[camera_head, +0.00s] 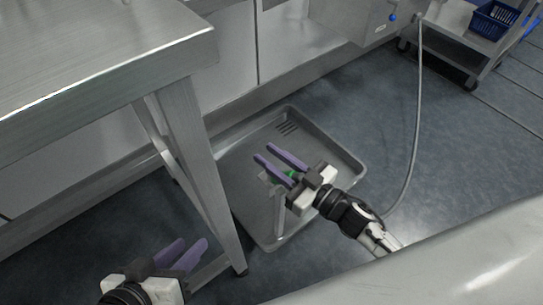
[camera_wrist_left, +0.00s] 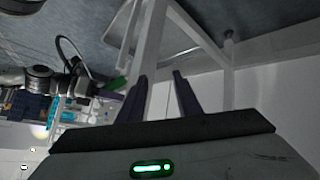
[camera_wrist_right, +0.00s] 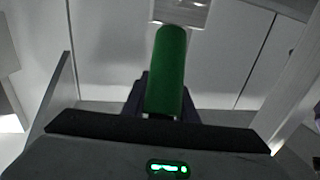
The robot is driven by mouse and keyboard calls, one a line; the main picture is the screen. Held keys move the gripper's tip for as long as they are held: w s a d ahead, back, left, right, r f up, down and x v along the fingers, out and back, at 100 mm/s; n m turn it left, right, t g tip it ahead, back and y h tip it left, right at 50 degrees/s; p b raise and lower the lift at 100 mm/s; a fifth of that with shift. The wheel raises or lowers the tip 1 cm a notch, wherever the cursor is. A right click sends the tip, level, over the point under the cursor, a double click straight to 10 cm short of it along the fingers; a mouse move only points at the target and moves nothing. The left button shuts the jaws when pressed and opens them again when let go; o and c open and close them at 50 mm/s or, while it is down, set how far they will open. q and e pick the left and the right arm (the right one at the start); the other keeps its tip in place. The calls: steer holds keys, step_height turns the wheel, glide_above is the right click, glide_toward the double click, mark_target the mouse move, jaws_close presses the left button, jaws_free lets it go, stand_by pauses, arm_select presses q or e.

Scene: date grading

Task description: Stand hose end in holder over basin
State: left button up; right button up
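The grey basin (camera_head: 345,153) lies on the floor, with a light upright post (camera_head: 279,212) standing at it. A small pale holder piece (camera_head: 265,177) shows near the post's top, partly hidden by my right gripper. My right gripper (camera_head: 264,152) is over the basin, its fingers closed on the sides of the green hose end (camera_wrist_right: 166,70). In the right wrist view the green end points at a clear, pale piece (camera_wrist_right: 182,12); I cannot tell whether it sits inside. My left gripper (camera_head: 191,245) is open and empty beside the steel table's leg.
A steel table (camera_head: 100,60) with legs (camera_head: 190,150) stands at the left, close to my left gripper. The grey hose (camera_head: 418,110) hangs from a wall unit (camera_head: 365,15) and runs behind my right arm. A cart (camera_head: 460,40) with a blue basket (camera_head: 494,18) stands far right.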

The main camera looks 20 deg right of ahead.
steer(key=o, duration=0.4)
steer(key=shift+r, duration=0.1)
arm_select(q)
steer(key=a+f+p, duration=0.1)
steer(key=a+f+g+y+p, duration=0.1)
steer(key=shift+s+f+p, duration=0.25)
steer(key=shift+s+p, duration=0.1)
steer(key=shift+s, duration=0.05)
arm_select(e)
steer(key=v, duration=1)
steer(key=shift+s, duration=0.15)
arm_select(q)
steer(key=shift+s, duration=0.15)
arm_select(e)
steer(key=shift+s, duration=0.1)
